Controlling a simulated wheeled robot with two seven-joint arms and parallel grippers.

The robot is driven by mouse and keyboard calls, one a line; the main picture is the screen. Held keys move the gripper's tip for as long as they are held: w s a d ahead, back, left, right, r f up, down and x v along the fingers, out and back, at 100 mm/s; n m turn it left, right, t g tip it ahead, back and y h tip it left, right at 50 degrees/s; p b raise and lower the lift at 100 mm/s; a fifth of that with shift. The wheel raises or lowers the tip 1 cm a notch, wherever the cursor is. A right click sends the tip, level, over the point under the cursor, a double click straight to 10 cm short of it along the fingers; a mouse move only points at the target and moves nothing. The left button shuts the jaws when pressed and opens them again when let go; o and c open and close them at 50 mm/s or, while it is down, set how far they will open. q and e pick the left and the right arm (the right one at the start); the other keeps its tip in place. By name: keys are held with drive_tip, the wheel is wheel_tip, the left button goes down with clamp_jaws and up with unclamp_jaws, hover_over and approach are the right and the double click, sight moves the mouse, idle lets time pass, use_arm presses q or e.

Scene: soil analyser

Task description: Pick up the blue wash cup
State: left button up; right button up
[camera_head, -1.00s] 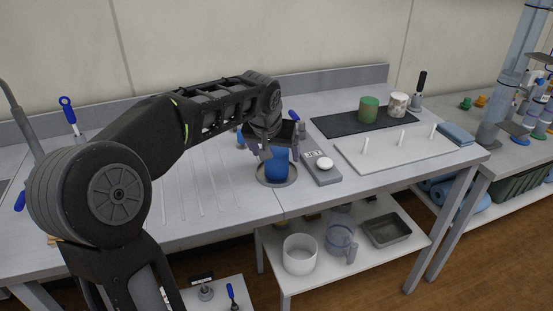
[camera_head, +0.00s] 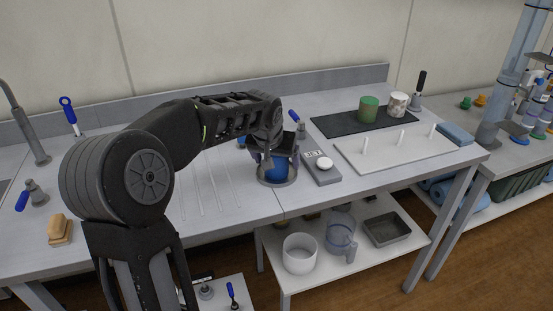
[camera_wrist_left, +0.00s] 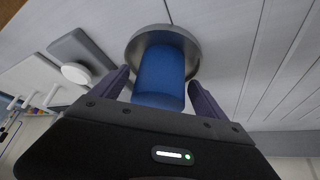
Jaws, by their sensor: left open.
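The blue wash cup (camera_head: 277,173) stands upright in a round grey dish (camera_head: 262,183) near the front edge of the bench. My left gripper (camera_head: 274,160) is open, low over the cup, and hides its upper part in the head view. In the left wrist view the cup (camera_wrist_left: 160,75) lies between the two purple-grey fingers of the left gripper (camera_wrist_left: 162,93), with a visible gap on each side. The dish (camera_wrist_left: 188,42) shows behind the cup there. My right gripper is not in view.
Just right of the cup is a grey unit marked JET with a white knob (camera_head: 324,163). A white board with pegs (camera_head: 390,153) and a dark mat with a green cylinder (camera_head: 368,109) lie farther right. A blue-handled tool (camera_head: 296,120) stands close behind the gripper.

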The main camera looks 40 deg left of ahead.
use_arm(q)
drive_tip(key=shift+c, duration=0.3)
clamp_jaws()
idle(0.6)
